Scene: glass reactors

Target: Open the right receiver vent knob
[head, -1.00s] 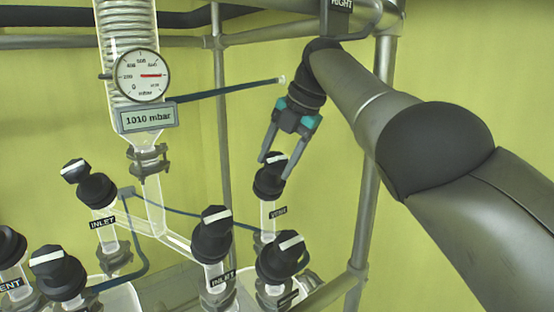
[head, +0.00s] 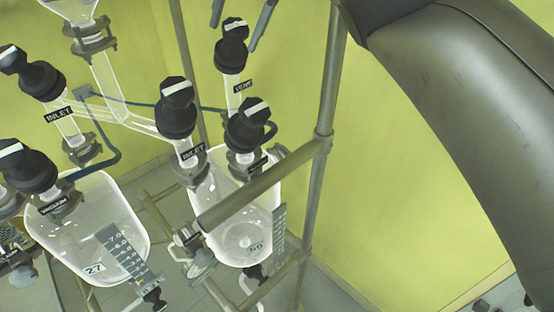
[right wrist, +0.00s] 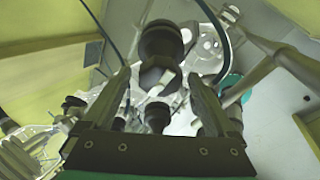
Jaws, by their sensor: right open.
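The right receiver's vent knob (head: 232,31) is black with a white bar on top, above a glass neck with a VENT label (head: 243,86). My right gripper (head: 234,36) comes in from the top edge, its open fingers on either side of this knob. In the right wrist view a black knob (right wrist: 160,42) lies between and just beyond the open fingertips (right wrist: 159,74). I cannot tell whether the fingers touch it. The right receiver (head: 243,230) is a clear glass vessel below. My left gripper is not in view.
Close by stand an INLET knob (head: 176,105) and another black knob (head: 248,125) in front of the vent. A left receiver (head: 90,235) with a VACUUM knob (head: 27,167) stands at left.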

